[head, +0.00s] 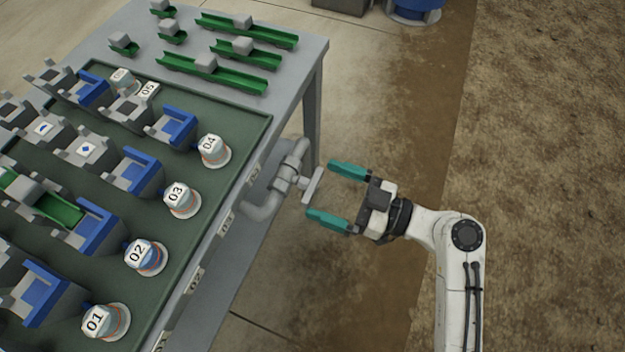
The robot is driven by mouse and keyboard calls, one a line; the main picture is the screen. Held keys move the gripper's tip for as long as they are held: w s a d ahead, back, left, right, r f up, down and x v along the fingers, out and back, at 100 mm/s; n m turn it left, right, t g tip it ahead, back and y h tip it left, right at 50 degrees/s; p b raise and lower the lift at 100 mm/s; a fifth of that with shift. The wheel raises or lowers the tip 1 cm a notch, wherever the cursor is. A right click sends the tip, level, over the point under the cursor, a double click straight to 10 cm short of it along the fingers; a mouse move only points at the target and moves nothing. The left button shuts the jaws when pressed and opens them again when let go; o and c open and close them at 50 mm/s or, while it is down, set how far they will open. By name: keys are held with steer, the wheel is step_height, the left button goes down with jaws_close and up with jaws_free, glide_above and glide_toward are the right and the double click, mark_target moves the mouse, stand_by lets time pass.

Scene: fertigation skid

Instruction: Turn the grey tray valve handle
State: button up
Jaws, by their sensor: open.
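The grey valve handle (312,186) is a light flat bar on a grey valve with pipework (276,190) at the right side of the table. The bar stands out from the pipe and runs slightly slanted in the picture. My gripper (336,193) has two teal fingers, spread wide apart. Its fingertips point left toward the handle, one above and one below the bar in the picture. The handle's ends lie near the fingertips, and I see no clear contact. Whether the bar sits at the same height as the fingers I cannot tell.
The grey table (313,58) carries a green tray (262,125) with numbered bottles (182,200) and blue and grey blocks. Green rails (245,27) lie at its far end. A table leg (313,110) stands just behind the valve. Open floor and soil lie to the right.

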mark_target(316, 187)
steer(key=shift+x, duration=1.9)
steer(key=shift+c, duration=0.2)
steer(key=c, duration=0.7)
steer(key=shift+c, duration=0.2)
